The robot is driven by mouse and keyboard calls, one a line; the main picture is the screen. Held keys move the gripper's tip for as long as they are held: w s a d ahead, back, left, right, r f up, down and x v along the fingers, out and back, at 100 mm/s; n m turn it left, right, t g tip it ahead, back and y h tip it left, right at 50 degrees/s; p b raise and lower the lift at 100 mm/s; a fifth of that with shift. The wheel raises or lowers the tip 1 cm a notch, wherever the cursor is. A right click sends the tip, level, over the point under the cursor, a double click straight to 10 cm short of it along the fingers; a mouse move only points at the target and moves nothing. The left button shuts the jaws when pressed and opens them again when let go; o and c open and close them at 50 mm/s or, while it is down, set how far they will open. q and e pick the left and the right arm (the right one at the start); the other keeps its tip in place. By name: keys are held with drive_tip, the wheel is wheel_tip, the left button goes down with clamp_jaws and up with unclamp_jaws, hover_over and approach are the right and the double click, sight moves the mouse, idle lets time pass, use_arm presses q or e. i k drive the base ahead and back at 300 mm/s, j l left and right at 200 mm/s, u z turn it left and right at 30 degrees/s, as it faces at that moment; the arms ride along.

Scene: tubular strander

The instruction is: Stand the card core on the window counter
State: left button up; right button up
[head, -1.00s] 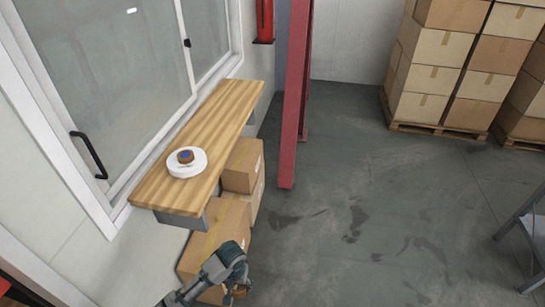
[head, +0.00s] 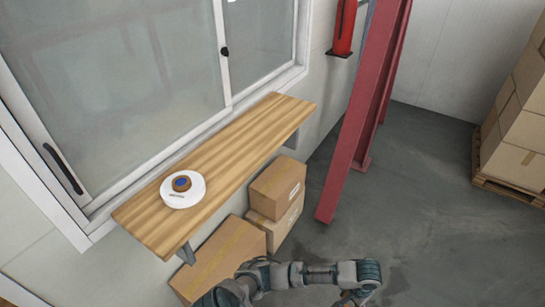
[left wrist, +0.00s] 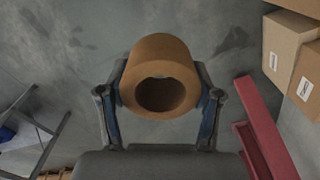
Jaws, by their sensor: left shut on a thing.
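The card core (left wrist: 160,76) is a thick brown cardboard tube, seen end-on in the left wrist view with its dark hole facing the camera. My left gripper (left wrist: 162,92) is shut on it, one finger on each side, above the grey floor. In the head view my left arm reaches in at the bottom and my left gripper (head: 357,292) is at the lower edge, partly cut off; the core is hardly visible there. The window counter (head: 228,152) is a wooden shelf under the sliding window, up and left of the gripper. My right gripper is not in view.
The counter's far part is bare. Cardboard boxes (head: 277,188) stand below it. A red steel column (head: 355,130) rises right of the counter. A fire extinguisher (head: 345,25) hangs behind.

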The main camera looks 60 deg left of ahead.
sight(260, 134)
drive_tip(key=i+u, duration=0.15)
drive_tip(key=i, duration=0.75)
drive_tip(key=i+l+u, duration=0.15)
drive_tip(key=i, duration=0.75)
